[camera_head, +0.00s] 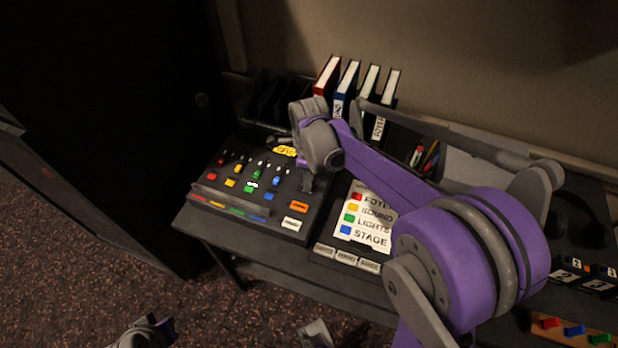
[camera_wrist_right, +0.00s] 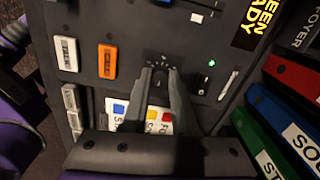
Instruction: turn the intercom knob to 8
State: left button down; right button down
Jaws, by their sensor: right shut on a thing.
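My right gripper (camera_head: 307,187) reaches down onto the right part of the black mixing desk (camera_head: 262,217). In the right wrist view its two fingers (camera_wrist_right: 160,76) are shut on a small dark knob (camera_wrist_right: 160,82), the intercom knob as far as I can tell. White scale marks (camera_wrist_right: 159,58) fan out just beyond the fingertips. The figures are too small to read, and the knob's pointer is hidden or too dark to tell. In the head view the gripper hides the knob. No left gripper fingers show.
An orange button (camera_head: 299,206) and a white button (camera_head: 291,223) sit close to the gripper. Coloured faders (camera_head: 230,183) fill the desk's left part. A label card (camera_head: 365,218) lies to the right under my arm. Binders (camera_head: 346,83) stand behind.

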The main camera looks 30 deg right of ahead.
dwell(0.3)
jog(key=c, duration=0.7)
grip_release()
jog(key=shift+r, duration=0.1)
notch_tip(320, 180, up, 11)
jog(key=shift+f+p, duration=0.2)
jog(key=shift+p, duration=0.4)
jog(key=s+a+n+t+p, duration=0.1)
jog(key=s+a+n, duration=0.1)
jog(key=s+n, duration=0.3)
jog(key=s+a+f+n+t+p, duration=0.1)
jog(key=s+n, duration=0.4)
jog(key=n, duration=0.7)
jog(key=s+a+f+n+t+p, duration=0.1)
jog(key=s+a+n+t+p, duration=0.2)
jog(key=n, duration=0.6)
jog(key=shift+s+a+f, duration=0.15)
jog(key=shift+s, duration=0.55)
jog(key=shift+s+a+f, duration=0.1)
jog(key=shift+s, duration=0.6)
